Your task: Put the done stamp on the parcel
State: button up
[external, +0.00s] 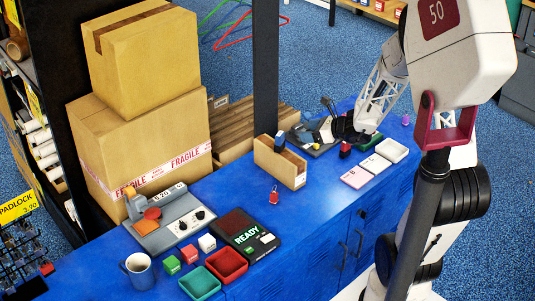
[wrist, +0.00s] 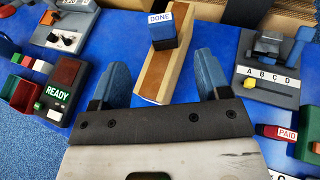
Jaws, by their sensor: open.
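The parcel is a narrow tan carton (external: 279,163) with a brown tape strip along its top, standing on the blue bench; it also shows in the wrist view (wrist: 152,85). The done stamp (wrist: 162,28), a blue block with a white DONE label, appears to stand on the parcel's far end; its dark blue body shows above the box in the external view (external: 280,141). My gripper (wrist: 159,64) is open, its two blue fingers spread on either side of the parcel's near part in the wrist view. Nothing is between the fingertips that I can tell is gripped. The stamp's underside is hidden.
A red PAID stamp (wrist: 279,132) and a grey device marked A B C D (wrist: 266,75) lie to the right. The READY unit (external: 247,235), a mug (external: 138,269) and small coloured trays stand at left.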

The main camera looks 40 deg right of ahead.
jog(key=shift+a, duration=0.1)
dwell(0.3)
jog(key=s+a+r+n+g+y, duration=0.1)
jog(key=s+a+r+n+g, duration=0.4)
jog(key=a+n, duration=0.35)
jog(key=s+a+r+n+g+y, duration=0.25)
jog(key=s+a+r+n, duration=0.35)
jog(key=a+n, duration=0.3)
jog(key=s+a+r+n+g+h, duration=0.1)
jog(key=s+r+n+h, duration=0.3)
jog(key=s+n, duration=0.3)
jog(key=s+r+n+g+h, duration=0.1)
jog(key=s+r+n+h, duration=0.3)
jog(key=s+n, duration=0.3)
jog(key=shift+s+a+r+h, duration=0.15)
jog(key=shift+s+a+h, duration=0.2)
jog(key=shift+s, duration=0.25)
jog(key=shift+g, duration=0.25)
